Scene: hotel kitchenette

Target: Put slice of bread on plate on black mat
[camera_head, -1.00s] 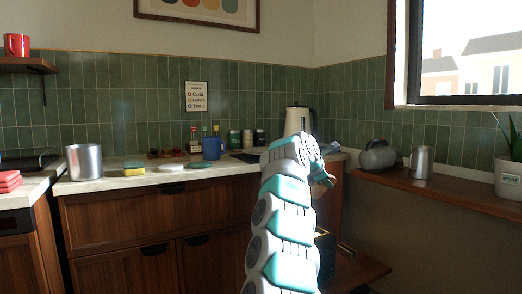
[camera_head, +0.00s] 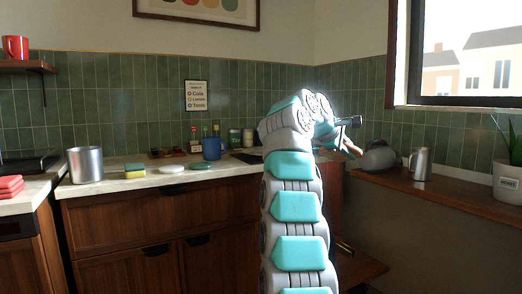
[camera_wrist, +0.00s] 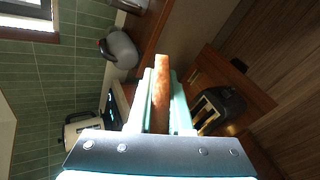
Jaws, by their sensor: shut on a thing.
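My gripper (camera_wrist: 161,112) is shut on the slice of bread (camera_wrist: 161,92), which shows edge-on as a brown strip between the teal fingers in the wrist view. In the head view my gripper (camera_head: 347,148) is right of the arm's bend, above the gap between the counter and the window shelf, and the bread is too small there to make out clearly. A dark flat patch that looks like the black mat (camera_head: 246,157) lies on the counter, partly hidden by my arm. I cannot make out a plate on it.
A black toaster (camera_wrist: 218,108) stands on a low wooden shelf. A cream kettle (camera_wrist: 80,127) stands on the counter. A grey rounded appliance (camera_head: 378,157) and a metal mug (camera_head: 420,162) are on the window shelf. A blue mug (camera_head: 211,148), bottles and flat discs (camera_head: 171,169) occupy the counter.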

